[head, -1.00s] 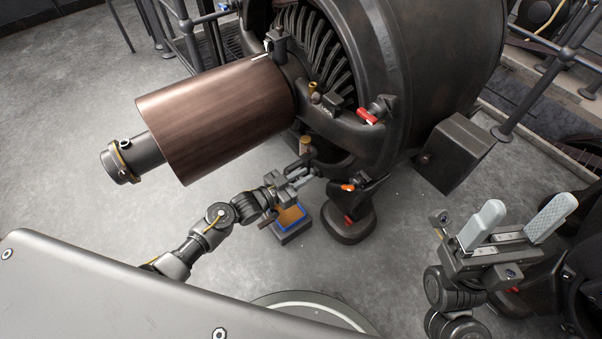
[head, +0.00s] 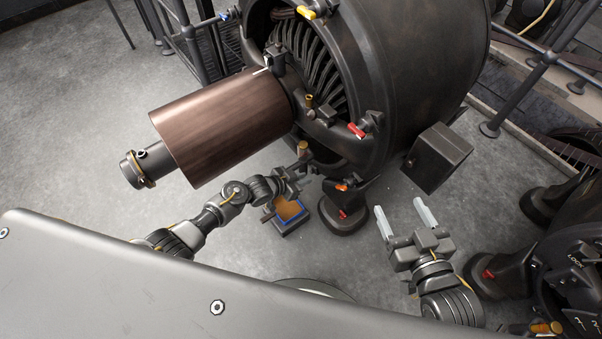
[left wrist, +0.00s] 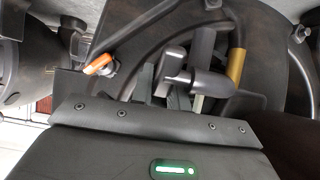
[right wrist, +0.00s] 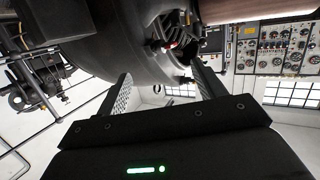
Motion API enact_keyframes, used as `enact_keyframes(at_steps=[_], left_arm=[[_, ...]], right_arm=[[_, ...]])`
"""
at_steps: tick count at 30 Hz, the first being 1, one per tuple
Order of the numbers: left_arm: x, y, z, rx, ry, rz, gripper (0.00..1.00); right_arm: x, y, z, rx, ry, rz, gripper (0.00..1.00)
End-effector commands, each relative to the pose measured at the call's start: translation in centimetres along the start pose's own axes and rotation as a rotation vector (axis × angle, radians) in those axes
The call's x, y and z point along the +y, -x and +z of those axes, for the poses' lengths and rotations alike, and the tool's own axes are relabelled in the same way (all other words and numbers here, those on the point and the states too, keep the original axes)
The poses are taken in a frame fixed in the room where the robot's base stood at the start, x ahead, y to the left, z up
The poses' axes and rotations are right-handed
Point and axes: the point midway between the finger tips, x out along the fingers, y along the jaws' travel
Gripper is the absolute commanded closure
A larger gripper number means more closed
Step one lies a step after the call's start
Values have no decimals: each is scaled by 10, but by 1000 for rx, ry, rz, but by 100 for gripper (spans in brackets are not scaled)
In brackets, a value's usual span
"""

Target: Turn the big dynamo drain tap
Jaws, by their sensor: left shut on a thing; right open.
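The big dynamo (head: 410,75) fills the upper middle of the head view. My left gripper (head: 303,172) is at its lower front, shut on a small grey fitting, seemingly the drain tap (left wrist: 205,82). In the left wrist view this fitting has a rounded grey body and an upright stem between and in front of the fingers (left wrist: 172,90). A brass part (left wrist: 236,66) is beside it. The fingers hide part of the fitting, so its turn angle is unclear. My right gripper (head: 402,212) is open and empty, right of the dynamo's foot; its spread fingers show in the right wrist view (right wrist: 160,82).
An orange handle (head: 342,187) is close right of my left gripper. A blue-rimmed tray (head: 290,227) stands on the floor below. The copper-brown cylinder (head: 222,125) juts out above my left arm. A grey box (head: 437,158) is behind my right gripper. Another dark machine (head: 580,255) is at right.

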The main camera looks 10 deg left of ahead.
Motion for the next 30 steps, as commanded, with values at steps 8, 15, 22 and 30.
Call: enact_keyframes(at_steps=[8, 15, 22, 30], left_arm=[[-4, -1, -2, -151, 0, -6, 100], [-4, -4, 2, -299, 1, -7, 100], [-3, -8, 7, -480, 1, -6, 100], [-4, -11, 14, -667, 1, -7, 100]], right_arm=[[37, 38, 74, -516, -56, 115, 31], [51, 95, 117, -893, -129, 179, 31], [53, 122, 141, -1074, -173, 200, 31], [54, 118, 147, -1072, -172, 199, 31]])
